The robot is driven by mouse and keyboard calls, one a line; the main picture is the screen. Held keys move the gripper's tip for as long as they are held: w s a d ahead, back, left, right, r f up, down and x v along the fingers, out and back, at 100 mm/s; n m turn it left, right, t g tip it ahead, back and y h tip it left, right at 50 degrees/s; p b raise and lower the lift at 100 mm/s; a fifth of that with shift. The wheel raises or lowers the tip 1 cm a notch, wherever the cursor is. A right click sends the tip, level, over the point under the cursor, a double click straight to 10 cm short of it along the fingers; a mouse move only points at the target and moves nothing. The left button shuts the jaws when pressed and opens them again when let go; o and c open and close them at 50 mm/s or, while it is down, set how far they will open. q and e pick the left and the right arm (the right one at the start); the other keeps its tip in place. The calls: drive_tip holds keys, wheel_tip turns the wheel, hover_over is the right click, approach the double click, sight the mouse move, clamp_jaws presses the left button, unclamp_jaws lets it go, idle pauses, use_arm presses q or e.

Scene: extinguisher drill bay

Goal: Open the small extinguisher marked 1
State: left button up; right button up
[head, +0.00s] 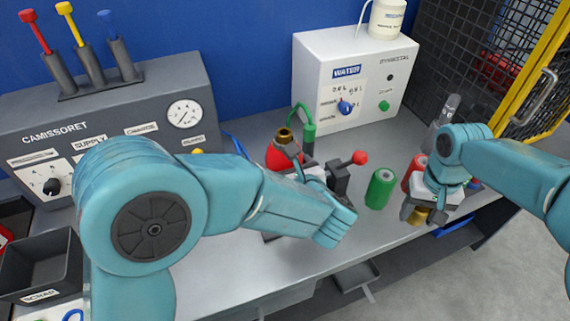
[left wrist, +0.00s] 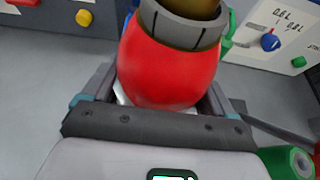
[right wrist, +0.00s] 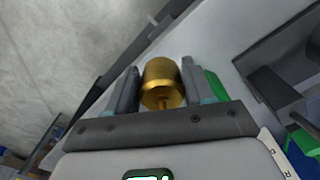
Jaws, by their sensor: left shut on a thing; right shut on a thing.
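A small red extinguisher (head: 280,158) stands on the bench, partly hidden by my left arm. A dark collar and brass neck (head: 284,136) top it, and the neck looks open. No number 1 is visible on it. My left gripper (left wrist: 165,90) is shut on the red body, one jaw on each side. My right gripper (head: 430,205) is shut on a brass piece (right wrist: 162,84) with a thin stem, held to the right, apart from the extinguisher. The piece also shows below the jaws in the head view.
A clamp with a red-knobbed lever (head: 360,157) stands beside the extinguisher. A green cylinder (head: 381,188) and a red one (head: 414,172) stand near my right gripper. A white water cabinet (head: 318,75) and a grey supply console (head: 110,120) stand behind. Bare bench shows at front.

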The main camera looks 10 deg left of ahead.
use_arm(q)
drive_tip(key=shift+f+b, duration=0.2)
drive_tip(key=shift+b, duration=0.15)
use_arm(e)
drive_tip(key=shift+f, duration=0.4)
use_arm(q)
drive_tip(key=o, duration=1.9)
drive_tip(key=shift+f, duration=0.1)
drive_tip(key=shift+c, duration=0.2)
drive_tip(key=shift+r+p, duration=0.2)
drive_tip(key=shift+p, duration=0.1)
use_arm(e)
drive_tip(key=shift+r, duration=0.25)
use_arm(q)
drive_tip(key=shift+r+p, duration=0.35)
drive_tip(key=shift+p, duration=0.1)
use_arm(e)
drive_tip(key=shift+r, duration=0.5)
wheel_tip(320, 180, down, 2)
drive_tip(key=shift+f+b, duration=0.15)
drive_tip(key=shift+b, duration=1)
use_arm(q)
drive_tip(key=v, duration=1.2)
drive_tip(key=shift+s+f, duration=0.15)
drive_tip(key=shift+f, duration=0.1)
use_arm(e)
drive_tip(key=shift+s, duration=0.1)
